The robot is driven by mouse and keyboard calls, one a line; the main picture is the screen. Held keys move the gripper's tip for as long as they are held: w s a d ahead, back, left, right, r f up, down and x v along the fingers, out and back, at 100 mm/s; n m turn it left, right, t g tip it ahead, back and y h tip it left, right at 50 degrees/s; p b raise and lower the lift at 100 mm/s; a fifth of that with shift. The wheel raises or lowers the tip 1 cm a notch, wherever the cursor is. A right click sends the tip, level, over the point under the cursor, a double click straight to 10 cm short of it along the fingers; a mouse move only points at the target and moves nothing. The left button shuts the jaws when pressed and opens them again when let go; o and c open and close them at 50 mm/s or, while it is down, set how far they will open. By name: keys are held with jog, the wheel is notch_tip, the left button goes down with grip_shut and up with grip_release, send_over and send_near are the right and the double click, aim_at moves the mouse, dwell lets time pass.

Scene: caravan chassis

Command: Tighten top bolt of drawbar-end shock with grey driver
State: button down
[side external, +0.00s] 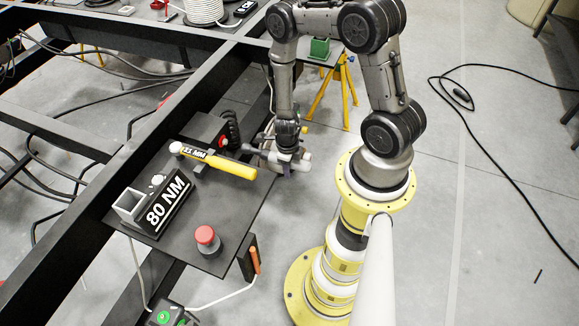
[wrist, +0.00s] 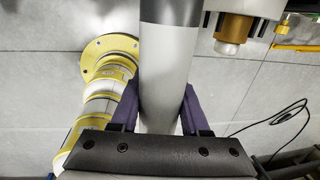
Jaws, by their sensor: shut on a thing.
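My gripper (side external: 290,163) is low beside the right edge of the dark work plate. In the wrist view its purple fingers (wrist: 165,108) are shut on a grey cylinder with a dark band, which looks like the grey driver (wrist: 165,75). Grey parts of the driver also show at the gripper in the side view (side external: 268,156). A brass-coloured tip (wrist: 235,28) on a grey body shows at the upper right of the wrist view; I cannot tell if it belongs to the driver. A black ribbed part (side external: 231,127), possibly the shock, stands left of my gripper. Its top bolt cannot be made out.
A block marked 80 NM (side external: 168,203) and a red button (side external: 207,236) are also there. Dark chassis beams (side external: 85,225) run left. Floor at the right is mostly clear, with a black cable (side external: 480,125).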

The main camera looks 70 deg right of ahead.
aim_at(268, 160)
jog(key=shift+w, duration=3.9)
